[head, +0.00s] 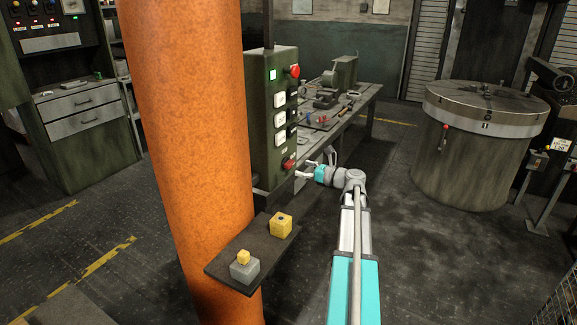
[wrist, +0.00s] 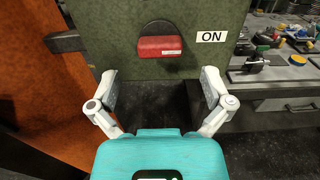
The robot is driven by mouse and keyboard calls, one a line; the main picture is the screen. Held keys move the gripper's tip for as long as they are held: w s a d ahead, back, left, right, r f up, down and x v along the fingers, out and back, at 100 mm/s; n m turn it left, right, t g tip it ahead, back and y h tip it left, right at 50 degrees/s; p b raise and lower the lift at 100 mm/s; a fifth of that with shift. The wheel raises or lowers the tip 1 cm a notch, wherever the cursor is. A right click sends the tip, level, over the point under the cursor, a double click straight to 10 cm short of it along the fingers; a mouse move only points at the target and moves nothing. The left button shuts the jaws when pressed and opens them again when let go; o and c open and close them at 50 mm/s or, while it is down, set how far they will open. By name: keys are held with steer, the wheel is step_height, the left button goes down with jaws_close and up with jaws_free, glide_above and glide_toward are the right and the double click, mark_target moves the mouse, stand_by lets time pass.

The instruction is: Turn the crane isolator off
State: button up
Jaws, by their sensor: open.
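The crane isolator's red handle (wrist: 160,48) sits on the lower front of a green control box (wrist: 105,25), with a dark rounded recess or disc showing above it. The handle lies level, and a white ON label (wrist: 212,36) is to its right. In the head view the red handle (head: 289,164) is low on the box (head: 272,120). My gripper (wrist: 160,85) is open and empty, its two fingers spread wide just below the handle in the wrist view and apart from it. My gripper (head: 307,170) also shows beside the box's lower end in the head view.
An orange column (head: 195,150) stands left of the box. A small shelf (head: 225,262) below holds a yellow block (head: 281,224) and a grey block (head: 244,267) with a yellow top. A workbench (head: 345,108) with tools stands behind. Open floor lies to the right.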

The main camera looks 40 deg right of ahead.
mark_target(292, 165)
steer(key=shift+x, duration=2.55)
steer(key=shift+a, duration=0.1)
steer(key=c, duration=1.1)
